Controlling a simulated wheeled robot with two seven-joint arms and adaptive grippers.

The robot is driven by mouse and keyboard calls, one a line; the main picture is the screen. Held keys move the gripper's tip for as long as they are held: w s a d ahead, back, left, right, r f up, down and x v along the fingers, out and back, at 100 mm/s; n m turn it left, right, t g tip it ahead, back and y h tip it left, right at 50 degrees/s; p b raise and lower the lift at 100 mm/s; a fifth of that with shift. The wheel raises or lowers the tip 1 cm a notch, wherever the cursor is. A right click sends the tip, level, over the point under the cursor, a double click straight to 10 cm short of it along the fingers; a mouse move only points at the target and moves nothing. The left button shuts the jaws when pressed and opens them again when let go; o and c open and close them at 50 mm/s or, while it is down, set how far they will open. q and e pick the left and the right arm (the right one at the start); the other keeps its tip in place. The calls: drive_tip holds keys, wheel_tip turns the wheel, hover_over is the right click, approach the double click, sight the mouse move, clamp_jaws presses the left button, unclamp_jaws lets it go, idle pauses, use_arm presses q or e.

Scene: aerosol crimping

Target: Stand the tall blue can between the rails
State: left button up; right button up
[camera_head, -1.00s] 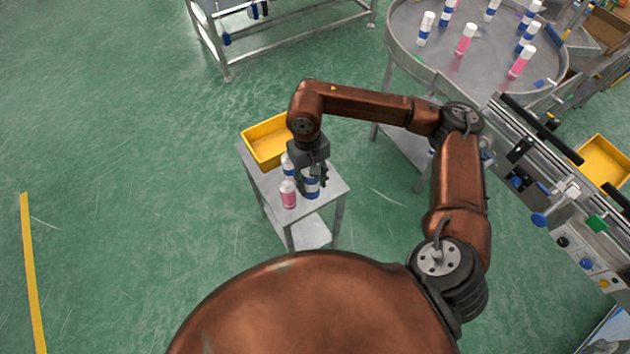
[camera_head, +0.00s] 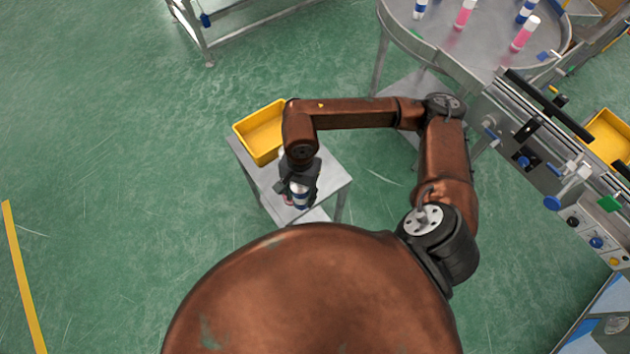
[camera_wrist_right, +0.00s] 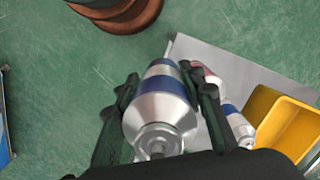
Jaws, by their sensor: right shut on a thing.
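My right gripper (camera_head: 299,184) is shut on a blue-and-white can (camera_head: 299,198) over the front part of the small grey stand (camera_head: 330,180). In the right wrist view, the can (camera_wrist_right: 160,98) sits between the two fingers with its silver shoulder and nozzle end toward the camera. The rails (camera_head: 548,104) run along the conveyor at the right of the head view, well away from the gripper. My left gripper is out of view.
A yellow bin (camera_head: 262,133) sits on the stand. A second blue-and-white can (camera_wrist_right: 238,122) and part of a pink one (camera_wrist_right: 208,74) show beside the held can. A round table (camera_head: 480,45) with several cans stands at upper right. Green floor lies between.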

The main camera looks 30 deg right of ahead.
drive_tip(key=shift+w+d+f, duration=0.3)
drive_tip(key=shift+w+d, duration=0.15)
drive_tip(key=shift+d, duration=0.15)
drive_tip(key=shift+w+d+f, duration=0.3)
drive_tip(key=shift+w+d, duration=0.1)
drive_tip(key=shift+d, duration=0.15)
drive_tip(key=w+d+f, duration=0.2)
drive_tip(key=f, duration=0.2)
drive_tip(key=w+d+f+p, duration=0.1)
drive_tip(key=w+d+f, duration=0.1)
drive_tip(key=d+f, duration=0.1)
drive_tip(key=w+d+f+p, duration=0.1)
drive_tip(key=w+d+f, duration=0.2)
drive_tip(key=f, duration=0.1)
drive_tip(key=shift+f, duration=0.6)
drive_tip(key=o, duration=1)
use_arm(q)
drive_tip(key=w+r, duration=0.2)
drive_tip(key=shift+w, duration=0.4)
use_arm(e)
drive_tip(key=shift+o, duration=0.8)
drive_tip(key=shift+r, duration=0.1)
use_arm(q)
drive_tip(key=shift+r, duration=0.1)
use_arm(e)
drive_tip(key=shift+r, duration=0.1)
